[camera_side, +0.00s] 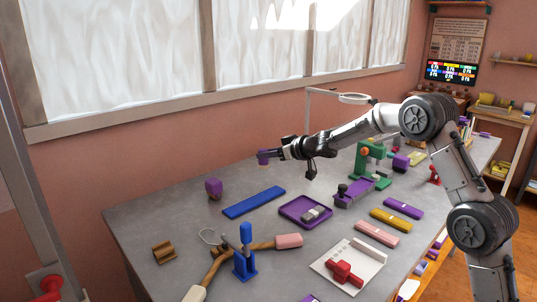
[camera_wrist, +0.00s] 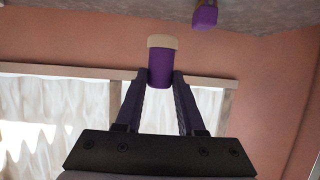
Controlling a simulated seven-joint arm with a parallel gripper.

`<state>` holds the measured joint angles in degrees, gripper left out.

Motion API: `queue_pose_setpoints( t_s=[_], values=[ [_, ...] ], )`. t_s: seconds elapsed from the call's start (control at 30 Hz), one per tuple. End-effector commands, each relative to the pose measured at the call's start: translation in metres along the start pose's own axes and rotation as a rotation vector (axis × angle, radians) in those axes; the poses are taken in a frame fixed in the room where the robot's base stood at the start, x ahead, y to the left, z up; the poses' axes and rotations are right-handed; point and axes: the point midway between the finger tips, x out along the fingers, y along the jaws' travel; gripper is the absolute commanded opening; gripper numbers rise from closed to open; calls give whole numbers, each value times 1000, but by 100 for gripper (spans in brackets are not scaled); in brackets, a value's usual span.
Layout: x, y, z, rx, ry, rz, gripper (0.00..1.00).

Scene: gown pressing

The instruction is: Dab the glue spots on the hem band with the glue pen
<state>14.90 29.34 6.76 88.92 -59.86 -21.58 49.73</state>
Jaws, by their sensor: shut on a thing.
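My gripper (camera_side: 279,154) is shut on a purple cylinder with a cream end (camera_side: 264,157), held above the back of the table. I cannot tell for sure whether it is the glue pen. In the wrist view the cylinder (camera_wrist: 161,66) sits between the two fingertips (camera_wrist: 159,80), cream end outward. A flat blue strip (camera_side: 254,202) lies on the table below and left of my gripper. Yellow (camera_side: 390,220), pink (camera_side: 377,234) and purple (camera_side: 403,208) strips lie at the right. Which strip is the hem band is unclear, and no glue spots can be made out.
A purple block (camera_side: 214,187) stands at the back left; a purple block also shows in the wrist view (camera_wrist: 205,15). A purple tray (camera_side: 292,215) holds a grey piece. The left table corner is bare.

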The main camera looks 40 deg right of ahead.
Motion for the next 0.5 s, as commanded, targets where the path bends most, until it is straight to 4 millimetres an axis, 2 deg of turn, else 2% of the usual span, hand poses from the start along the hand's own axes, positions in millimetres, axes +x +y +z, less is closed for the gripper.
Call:
queue_pose_setpoints(
  t_s=[0.1, 0.33, 0.5],
  values=[
    [4, 3, 5, 1, -1, 0, 0],
    [26, 21, 36, 4, -1, 0, 0],
    [30, 24, 41, 1, 3, -1, 0]
  ],
)
